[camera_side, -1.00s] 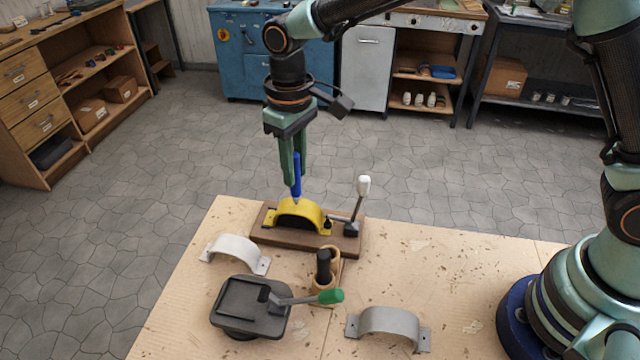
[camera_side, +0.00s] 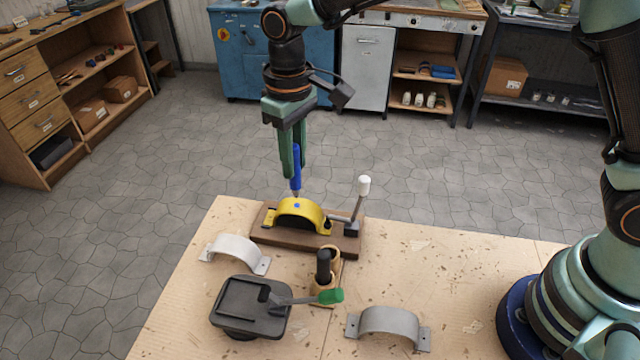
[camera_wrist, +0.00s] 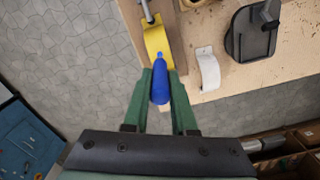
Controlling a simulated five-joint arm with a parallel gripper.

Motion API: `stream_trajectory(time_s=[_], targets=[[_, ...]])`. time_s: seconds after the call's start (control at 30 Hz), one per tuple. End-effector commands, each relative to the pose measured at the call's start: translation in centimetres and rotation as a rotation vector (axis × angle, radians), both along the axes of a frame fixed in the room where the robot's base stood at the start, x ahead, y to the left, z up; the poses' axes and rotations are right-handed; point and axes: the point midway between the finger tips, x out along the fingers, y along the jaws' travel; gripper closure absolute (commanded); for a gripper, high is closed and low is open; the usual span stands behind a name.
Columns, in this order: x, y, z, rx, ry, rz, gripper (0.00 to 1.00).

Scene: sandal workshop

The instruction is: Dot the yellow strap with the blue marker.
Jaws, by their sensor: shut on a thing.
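The yellow strap (camera_side: 283,209) is an arch on a dark brown wooden block (camera_side: 290,240) at the far left part of the table. A small blue dot (camera_side: 297,205) shows on top of its arch. My gripper (camera_side: 293,172) is shut on the blue marker (camera_side: 296,170), which points down with its tip just above the strap. In the wrist view the marker (camera_wrist: 160,85) lies between the green fingers, in front of the yellow strap (camera_wrist: 155,42).
A white-knobbed lever (camera_side: 361,195) stands at the block's right end. The table's right middle is clear.

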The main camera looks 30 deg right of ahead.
Motion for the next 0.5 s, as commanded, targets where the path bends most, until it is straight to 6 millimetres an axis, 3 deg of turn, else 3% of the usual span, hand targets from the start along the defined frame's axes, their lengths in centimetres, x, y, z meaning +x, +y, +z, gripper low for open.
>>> stream_trajectory(time_s=[0.5], targets=[[0.0, 0.0, 4.5, 0.000, -0.001, 0.000, 1.00]])
